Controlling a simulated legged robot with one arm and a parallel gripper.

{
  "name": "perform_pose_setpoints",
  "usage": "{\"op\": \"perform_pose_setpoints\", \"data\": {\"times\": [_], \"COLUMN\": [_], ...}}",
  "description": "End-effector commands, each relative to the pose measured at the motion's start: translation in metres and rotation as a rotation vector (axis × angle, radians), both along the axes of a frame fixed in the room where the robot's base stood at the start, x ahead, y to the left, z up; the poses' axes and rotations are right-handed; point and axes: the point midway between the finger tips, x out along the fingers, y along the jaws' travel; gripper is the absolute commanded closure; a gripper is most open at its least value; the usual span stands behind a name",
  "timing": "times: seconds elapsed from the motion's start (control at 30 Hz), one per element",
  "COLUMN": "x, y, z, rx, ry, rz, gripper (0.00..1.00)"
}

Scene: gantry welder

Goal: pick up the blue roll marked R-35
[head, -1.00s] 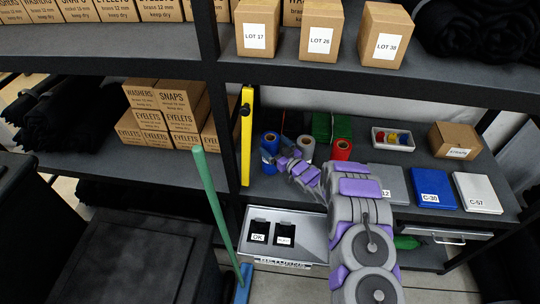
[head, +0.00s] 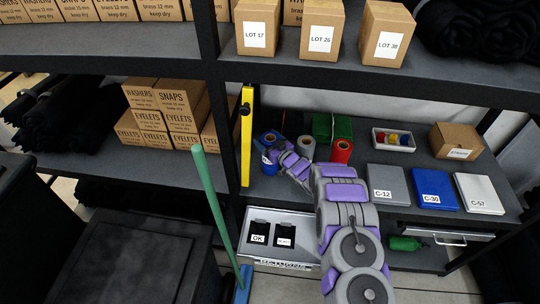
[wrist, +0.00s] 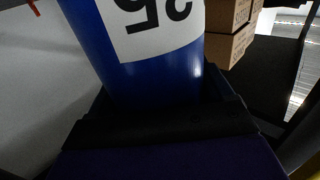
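The blue roll (head: 269,138) stands on the middle shelf, just right of the yellow upright. In the wrist view the blue roll (wrist: 150,75) fills the upper middle, with a white label showing an upside-down "35"; the rest of the marking is cut off. My gripper (head: 274,156) is at the roll, reaching from the right. In the wrist view the dark gripper body (wrist: 160,125) lies right against the roll's near side and hides its lower part. The fingertips are hidden, so I cannot tell whether they are closed on it.
A white roll (head: 307,148) and a red roll (head: 341,151) stand close to the right. The yellow upright (head: 247,137) is close on the left. Green boxes (head: 332,127) stand behind. Binders (head: 434,188) lie to the right, and a returns tray (head: 280,258) is below.

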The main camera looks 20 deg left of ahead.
Motion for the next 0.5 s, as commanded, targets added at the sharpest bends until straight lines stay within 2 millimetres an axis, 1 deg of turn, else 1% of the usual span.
{"op": "perform_pose_setpoints", "data": {"times": [0.03,0.07,0.5], "x": [0.0,0.0,0.0001], "y": [0.0,0.0,0.0002], "z": [0.0,0.0,0.0], "rx": [0.0,0.0,0.0], "ry": [0.0,0.0,0.0], "rz": [0.0,0.0,0.0], "gripper": [0.29,0.32,0.74]}}
